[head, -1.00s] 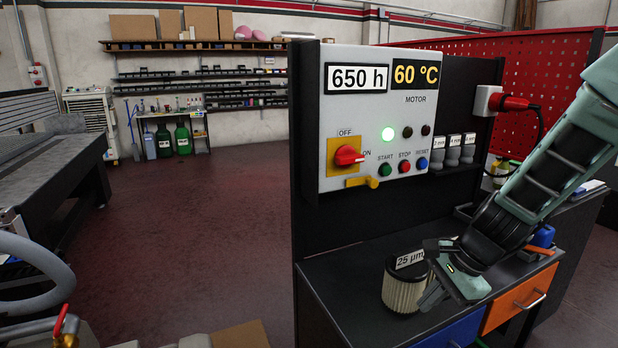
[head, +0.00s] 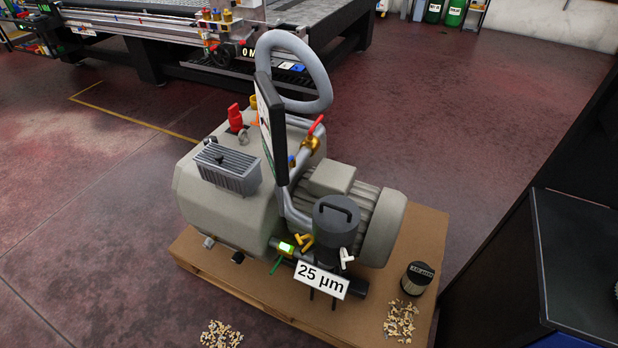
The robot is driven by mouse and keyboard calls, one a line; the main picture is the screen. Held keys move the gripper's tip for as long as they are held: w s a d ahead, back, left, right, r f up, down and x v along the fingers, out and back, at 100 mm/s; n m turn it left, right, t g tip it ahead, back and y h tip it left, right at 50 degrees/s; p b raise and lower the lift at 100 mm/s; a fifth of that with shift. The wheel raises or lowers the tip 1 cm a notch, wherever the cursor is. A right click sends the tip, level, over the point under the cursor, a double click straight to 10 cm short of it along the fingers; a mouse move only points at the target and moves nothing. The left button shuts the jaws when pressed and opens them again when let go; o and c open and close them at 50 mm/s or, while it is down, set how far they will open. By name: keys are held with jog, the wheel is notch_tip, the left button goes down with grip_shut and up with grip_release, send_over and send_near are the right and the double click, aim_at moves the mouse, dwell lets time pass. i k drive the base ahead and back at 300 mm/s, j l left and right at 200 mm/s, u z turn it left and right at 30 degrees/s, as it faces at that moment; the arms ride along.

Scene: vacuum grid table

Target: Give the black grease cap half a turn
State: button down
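A grey vacuum pump (head: 225,200) stands on a brown pallet board. Low on its front are a small black knob-like part (head: 237,257) and a grey one (head: 208,241); at this size I cannot tell whether the black one is the grease cap. On the right is the motor (head: 382,225), with a dark canister with a handled lid (head: 337,208) in front of it. No grease cap can be made out for certain. My gripper is not in view.
A "25 µm" label (head: 321,280) is in front of the canister. A black-capped filter (head: 417,278) stands on the board's right (head: 420,240). Chips lie beside it (head: 401,320) and on the floor (head: 221,335). A black bench (head: 585,265) is at right; floor at left is clear.

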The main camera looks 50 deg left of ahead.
aim_at(238, 257)
jog(key=u, duration=1.85)
